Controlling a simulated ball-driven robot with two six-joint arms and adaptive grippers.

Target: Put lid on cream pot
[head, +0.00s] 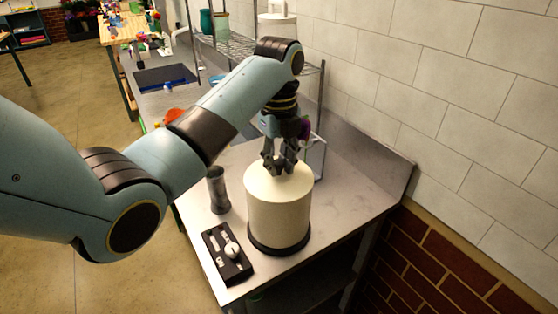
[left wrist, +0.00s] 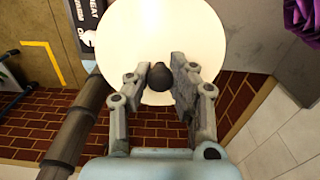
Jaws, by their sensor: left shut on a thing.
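The cream pot (head: 278,215) is a tall cylinder with a dark base, upright on the grey counter. A round cream lid (head: 278,180) is at its top; it fills the upper middle of the left wrist view (left wrist: 190,30). I see no clear gap between lid and pot, but cannot tell whether the lid rests fully. My left gripper (head: 280,166) points down over the lid, its fingers closed around the dark knob (left wrist: 159,76), which shows between the fingertips in the left wrist view. The fingers hide much of the knob in the head view. My right gripper is not in view.
A grey metal cup (head: 217,190) stands left of the pot. A tiled wall (head: 430,100) bounds the right.

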